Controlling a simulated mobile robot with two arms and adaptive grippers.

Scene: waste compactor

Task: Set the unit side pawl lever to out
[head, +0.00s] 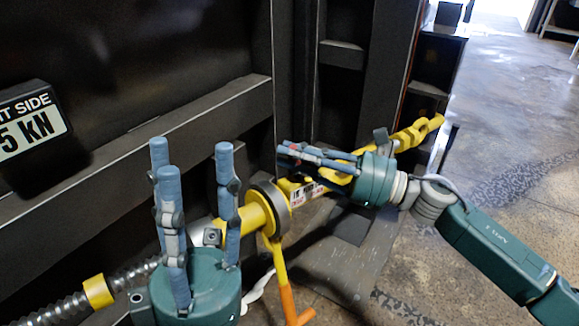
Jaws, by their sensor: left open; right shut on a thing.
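A yellow ratchet turnbuckle (254,216) with a dark round collar runs across the middle of the head view in front of the dark steel wall. Its yellow handle (279,264) hangs down to an orange grip. My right gripper (290,152) comes in from the right with its fingers pointing left, above the turnbuckle's labelled body. It is shut on a yellow part that shows between its fingers. Fingers and palm hide most of this part, and I cannot make out the pawl lever. My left gripper (188,160) is open and empty at lower left, fingers up, in front of the turnbuckle.
A threaded rod (128,277) with a yellow collar (98,292) extends to the lower left. A yellow hook end (420,131) lies at upper right. Open concrete floor (510,150) lies to the right.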

